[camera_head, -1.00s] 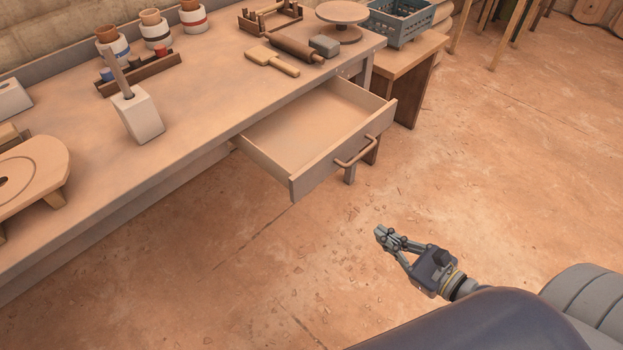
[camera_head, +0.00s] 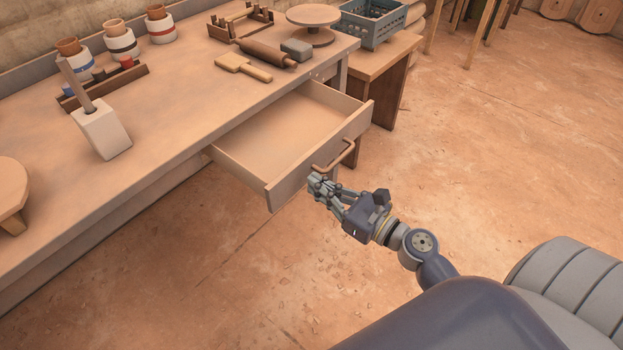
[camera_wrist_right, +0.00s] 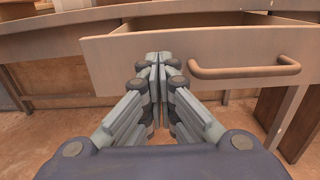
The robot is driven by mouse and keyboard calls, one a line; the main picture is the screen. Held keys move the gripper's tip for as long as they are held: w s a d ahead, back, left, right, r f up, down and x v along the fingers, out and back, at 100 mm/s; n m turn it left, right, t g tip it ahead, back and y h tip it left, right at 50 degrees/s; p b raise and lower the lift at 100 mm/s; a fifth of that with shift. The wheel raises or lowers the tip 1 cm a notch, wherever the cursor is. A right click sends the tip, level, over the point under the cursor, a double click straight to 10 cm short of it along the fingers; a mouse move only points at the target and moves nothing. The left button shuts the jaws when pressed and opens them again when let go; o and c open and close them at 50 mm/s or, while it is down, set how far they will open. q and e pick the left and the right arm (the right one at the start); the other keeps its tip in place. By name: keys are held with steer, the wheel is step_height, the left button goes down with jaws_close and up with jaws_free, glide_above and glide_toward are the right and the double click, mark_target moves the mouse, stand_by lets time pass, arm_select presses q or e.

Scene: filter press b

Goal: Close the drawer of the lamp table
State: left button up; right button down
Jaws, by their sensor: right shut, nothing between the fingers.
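The drawer (camera_head: 262,178) of the long wooden table (camera_head: 190,115) is pulled well out and looks empty. Its front carries a brown bar handle (camera_head: 334,157). My right gripper (camera_head: 314,182) is shut and empty, just in front of the drawer front, to the left of the handle and near its lower end. In the right wrist view the shut fingertips (camera_wrist_right: 157,58) point at the drawer front (camera_wrist_right: 220,48), with the handle (camera_wrist_right: 246,71) to their right. I cannot tell whether they touch the front. My left gripper is not in view.
On the tabletop are a rolling pin (camera_head: 262,52), a wooden paddle (camera_head: 243,68), a grey block (camera_head: 297,49), a turntable (camera_head: 313,17) and a white block holder (camera_head: 103,131). A blue crate (camera_head: 372,22) stands on a side table (camera_head: 378,62). The floor in front is clear.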

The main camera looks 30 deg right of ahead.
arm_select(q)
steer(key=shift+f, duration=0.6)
arm_select(e)
steer(key=shift+x, duration=1.2)
